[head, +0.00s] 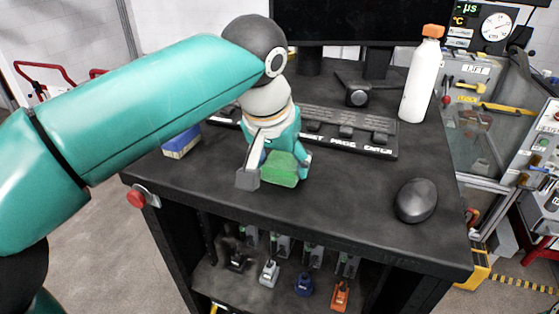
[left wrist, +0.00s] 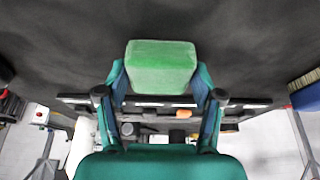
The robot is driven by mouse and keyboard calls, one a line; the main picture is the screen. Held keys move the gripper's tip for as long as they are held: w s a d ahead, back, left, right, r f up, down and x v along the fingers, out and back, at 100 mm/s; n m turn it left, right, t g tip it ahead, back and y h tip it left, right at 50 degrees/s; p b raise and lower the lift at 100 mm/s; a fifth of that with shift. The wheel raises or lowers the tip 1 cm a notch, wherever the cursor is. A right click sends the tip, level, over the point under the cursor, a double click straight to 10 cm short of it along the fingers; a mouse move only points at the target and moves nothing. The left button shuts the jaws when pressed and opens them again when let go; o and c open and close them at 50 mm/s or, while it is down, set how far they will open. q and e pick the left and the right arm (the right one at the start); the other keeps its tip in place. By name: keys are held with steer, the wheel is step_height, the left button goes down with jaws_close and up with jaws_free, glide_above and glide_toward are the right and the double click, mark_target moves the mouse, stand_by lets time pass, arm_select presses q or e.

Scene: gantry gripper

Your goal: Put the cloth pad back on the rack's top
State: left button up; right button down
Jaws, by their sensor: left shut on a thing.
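The green cloth pad (head: 285,170) is a soft-looking block between the fingers of my left gripper (head: 276,172), over the black rack's top (head: 340,200). In the left wrist view the pad (left wrist: 160,66) shows between both fingers of my left gripper (left wrist: 160,85), which is shut on it. The fingers cover the pad's sides. I cannot tell whether its underside touches the top or hangs just above it. My right gripper is not in view.
A keyboard (head: 375,146) lies behind the pad, with a white bottle (head: 421,80) at the back right. A dark mouse (head: 416,201) is at the right and a blue and yellow block (head: 181,142) at the left. The front middle of the top is clear.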

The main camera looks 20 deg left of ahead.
arm_select(q)
steer(key=o, duration=1.2)
steer(key=shift+r, duration=0.15)
steer(key=p+v, duration=0.2)
steer(key=v, duration=0.9)
steer(key=shift+s+r+p, duration=0.2)
steer(key=shift+r+p, duration=0.15)
steer(key=shift+p, duration=0.05)
steer(key=shift+s, duration=0.1)
